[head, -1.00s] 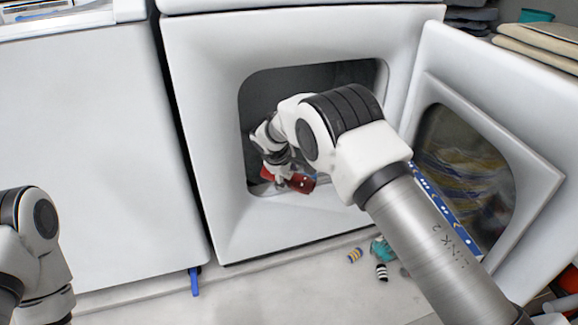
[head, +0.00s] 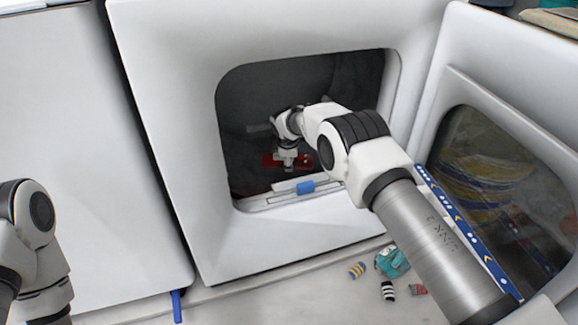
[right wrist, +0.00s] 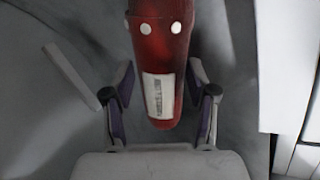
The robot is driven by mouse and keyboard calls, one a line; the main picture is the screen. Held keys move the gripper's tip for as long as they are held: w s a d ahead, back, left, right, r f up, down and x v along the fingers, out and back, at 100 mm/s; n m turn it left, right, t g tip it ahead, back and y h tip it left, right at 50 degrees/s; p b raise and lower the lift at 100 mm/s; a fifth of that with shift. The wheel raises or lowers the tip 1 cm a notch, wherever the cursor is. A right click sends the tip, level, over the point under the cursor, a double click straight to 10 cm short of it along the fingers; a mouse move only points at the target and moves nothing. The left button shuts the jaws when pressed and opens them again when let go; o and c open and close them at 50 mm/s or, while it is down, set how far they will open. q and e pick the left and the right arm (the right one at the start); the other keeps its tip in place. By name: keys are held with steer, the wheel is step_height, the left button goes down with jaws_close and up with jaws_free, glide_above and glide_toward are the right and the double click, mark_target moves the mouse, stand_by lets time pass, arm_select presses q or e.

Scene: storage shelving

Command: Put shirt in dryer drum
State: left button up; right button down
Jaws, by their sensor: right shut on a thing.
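The dryer (head: 180,60) stands in the middle of the head view with its square opening facing me. The dark drum (head: 345,80) shows through the opening. My right arm reaches through the opening. My right gripper (head: 287,165) is inside the drum, shut on the red shirt (head: 270,160). In the right wrist view the red shirt (right wrist: 165,55) is a narrow bundle with two white dots and a white label, between the fingers of my right gripper (right wrist: 160,95). Grey drum wall lies behind it. My left arm shows at the left edge, but its gripper is out of view.
The dryer door (head: 455,75) stands open on the right, close to my right arm. A striped roll (head: 357,270), a teal cloth (head: 392,262) and other small items lie on the floor below. A white appliance (head: 60,130) stands left.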

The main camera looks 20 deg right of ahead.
steer(key=shift+f, duration=0.75)
arm_select(q)
steer(key=shift+f, duration=0.25)
arm_select(e)
steer(key=shift+r, duration=0.25)
steer(key=shift+f, duration=0.1)
arm_select(q)
steer(key=shift+f, duration=0.25)
arm_select(e)
steer(key=shift+f, duration=0.55)
steer(key=shift+c, duration=1.6)
jaws_free()
